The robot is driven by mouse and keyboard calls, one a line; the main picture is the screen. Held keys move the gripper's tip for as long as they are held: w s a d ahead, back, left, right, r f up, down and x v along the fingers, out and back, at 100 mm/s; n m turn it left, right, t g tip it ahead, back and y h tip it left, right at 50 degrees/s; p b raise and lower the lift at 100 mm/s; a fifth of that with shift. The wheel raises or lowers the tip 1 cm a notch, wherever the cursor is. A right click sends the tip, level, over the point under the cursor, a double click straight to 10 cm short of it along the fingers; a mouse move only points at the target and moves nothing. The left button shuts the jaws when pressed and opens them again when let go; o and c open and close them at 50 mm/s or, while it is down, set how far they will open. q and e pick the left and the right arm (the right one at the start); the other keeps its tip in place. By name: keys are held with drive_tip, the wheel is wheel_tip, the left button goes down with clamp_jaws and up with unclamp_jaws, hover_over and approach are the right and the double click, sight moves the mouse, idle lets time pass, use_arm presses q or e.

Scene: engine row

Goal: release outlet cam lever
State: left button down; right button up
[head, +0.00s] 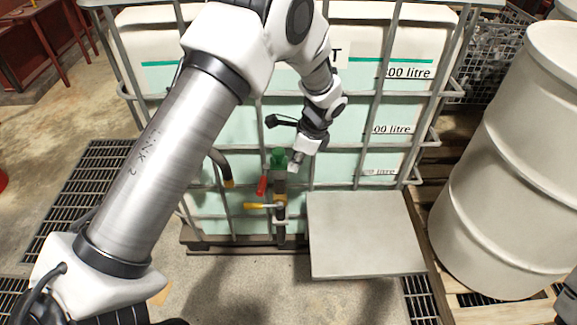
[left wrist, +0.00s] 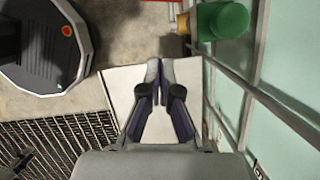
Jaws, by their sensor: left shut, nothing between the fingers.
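The outlet fitting (head: 280,196) stands at the front of the caged tank, with a green cap (head: 278,157) on top. A red lever (head: 262,186) sticks out at its left and a yellow lever (head: 260,206) lies lower, pointing left. Which one is the cam lever I cannot tell. My left gripper (head: 294,164) is shut and empty, just right of the green cap and apparently clear of it. In the left wrist view, its fingertips (left wrist: 160,65) meet, with the green cap (left wrist: 229,20) ahead and to the right.
The caged tank (head: 340,115) fills the back. A flat grey plate (head: 365,235) lies right of the outlet. A black hose with a yellow end (head: 222,165) hangs at left. A white drum (head: 515,165) stands at right. Floor grating (head: 85,190) lies at left.

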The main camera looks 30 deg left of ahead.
sight(263, 181)
use_arm(q)
drive_tip(key=s+a+f, duration=0.2)
drive_tip(key=a+f, duration=0.4)
drive_tip(key=f, duration=0.2)
drive_tip(key=shift+s+f, duration=0.15)
drive_tip(key=shift+f, duration=0.05)
drive_tip(key=shift+d, duration=0.1)
